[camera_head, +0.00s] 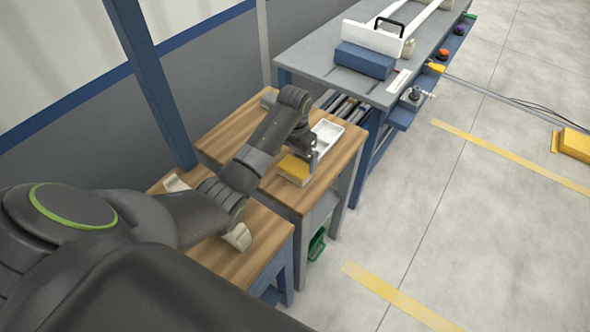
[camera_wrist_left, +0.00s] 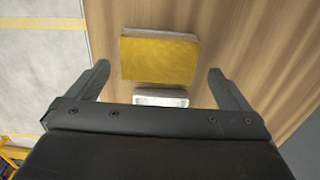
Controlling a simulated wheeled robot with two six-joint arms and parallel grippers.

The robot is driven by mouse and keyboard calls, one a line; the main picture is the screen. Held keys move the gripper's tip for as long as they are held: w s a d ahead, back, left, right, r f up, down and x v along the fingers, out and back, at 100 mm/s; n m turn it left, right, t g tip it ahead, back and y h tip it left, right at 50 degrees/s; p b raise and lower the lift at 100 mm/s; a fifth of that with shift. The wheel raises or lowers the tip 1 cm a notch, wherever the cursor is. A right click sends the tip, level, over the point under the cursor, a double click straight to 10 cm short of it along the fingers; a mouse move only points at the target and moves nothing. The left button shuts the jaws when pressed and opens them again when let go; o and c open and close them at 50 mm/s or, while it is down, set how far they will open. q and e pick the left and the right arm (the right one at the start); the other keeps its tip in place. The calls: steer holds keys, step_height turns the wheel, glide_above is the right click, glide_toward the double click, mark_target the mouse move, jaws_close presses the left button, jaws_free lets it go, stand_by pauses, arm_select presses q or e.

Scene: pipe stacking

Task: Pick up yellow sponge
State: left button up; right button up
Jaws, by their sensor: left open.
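The yellow sponge (camera_head: 294,169) lies on the wooden table (camera_head: 340,158), close to its right edge. In the left wrist view the sponge (camera_wrist_left: 158,60) shows as a yellow block with a pale layer along its side, resting on the wood. My left gripper (camera_head: 310,155) is right by the sponge in the head view and hides part of its surroundings. In the left wrist view my left gripper (camera_wrist_left: 158,78) is open, with one finger on each side of the sponge and clear gaps to both. My right gripper is not in view.
A white tray (camera_head: 327,132) stands on the table close behind the sponge; part of it (camera_wrist_left: 160,98) shows in the left wrist view. A grey workbench (camera_head: 325,70) with a blue block (camera_head: 364,61) stands beyond. The floor at the right is mostly clear.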

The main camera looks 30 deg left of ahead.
mark_target(295, 166)
arm_select(q)
step_height(295, 166, down, 5)
steer(key=shift+d+p, duration=0.1)
steer(key=shift+p, duration=0.25)
steer(key=c, duration=0.8)
steer(key=shift+r, duration=0.1)
step_height(295, 166, up, 10)
steer(key=shift+b, duration=0.4)
steer(key=o, duration=0.4)
steer(key=c, duration=0.3)
